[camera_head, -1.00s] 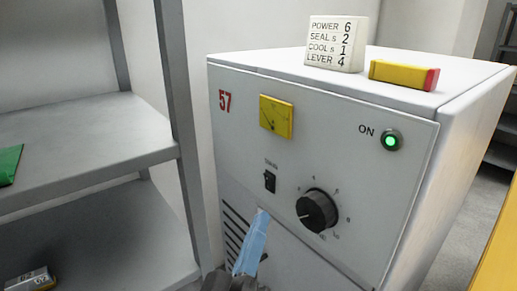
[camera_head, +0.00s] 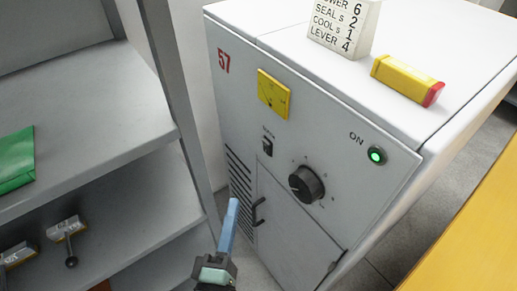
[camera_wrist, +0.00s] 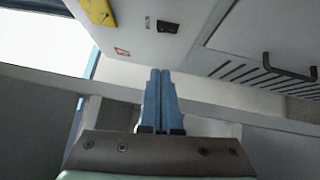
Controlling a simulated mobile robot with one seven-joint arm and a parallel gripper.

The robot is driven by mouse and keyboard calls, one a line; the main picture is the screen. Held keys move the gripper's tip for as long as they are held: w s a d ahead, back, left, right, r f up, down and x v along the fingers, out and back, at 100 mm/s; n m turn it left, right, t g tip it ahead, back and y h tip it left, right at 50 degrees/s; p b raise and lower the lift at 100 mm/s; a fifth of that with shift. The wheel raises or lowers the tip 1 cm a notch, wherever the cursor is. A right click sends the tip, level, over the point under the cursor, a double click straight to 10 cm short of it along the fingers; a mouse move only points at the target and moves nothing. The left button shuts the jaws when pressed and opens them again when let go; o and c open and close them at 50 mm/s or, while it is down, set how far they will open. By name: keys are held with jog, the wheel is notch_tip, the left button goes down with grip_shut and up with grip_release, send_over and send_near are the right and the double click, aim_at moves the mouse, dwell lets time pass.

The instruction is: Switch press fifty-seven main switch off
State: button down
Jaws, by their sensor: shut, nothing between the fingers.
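The press marked 57 (camera_head: 228,98) is a white cabinet with a red number. Its small black main switch (camera_head: 267,147) sits on the front panel below a yellow gauge. The switch also shows near the top of the wrist view (camera_wrist: 167,27); I cannot tell which way it is set. The green lamp (camera_head: 376,155) beside "ON" is lit. My gripper (camera_head: 234,203) has blue fingers, shut and empty. In the head view the tips are below and left of the switch, over the vent slots. In the wrist view they (camera_wrist: 160,72) point toward the panel, apart from the switch.
A round black knob (camera_head: 306,183) is right of the switch, and a door handle (camera_head: 258,211) lies below. A label block (camera_head: 343,27) and a yellow-red block (camera_head: 407,79) stand on top. A grey shelf (camera_head: 95,100) stands close on the left.

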jog(key=p, duration=0.2)
send_near(262, 142)
jog(key=w+a, duration=0.2)
jog(key=w, duration=0.2)
jog(key=shift+w+d+r+p, duration=0.15)
jog(key=shift+w+d+p, duration=0.1)
jog(key=shift+w+d, duration=0.35)
jog(key=shift+w+d+r+p, duration=0.2)
jog(key=shift+w+d, duration=0.1)
jog(key=shift+d, duration=0.55)
jog(key=shift+w+d+r+m+p, duration=0.25)
jog(key=shift+r+p, duration=0.2)
jog(key=shift+p, duration=0.7)
jog(key=shift+s+f+b, duration=0.15)
jog(key=shift+f+b, duration=0.15)
jog(key=shift+f, duration=0.05)
jog(key=shift+a, duration=0.15)
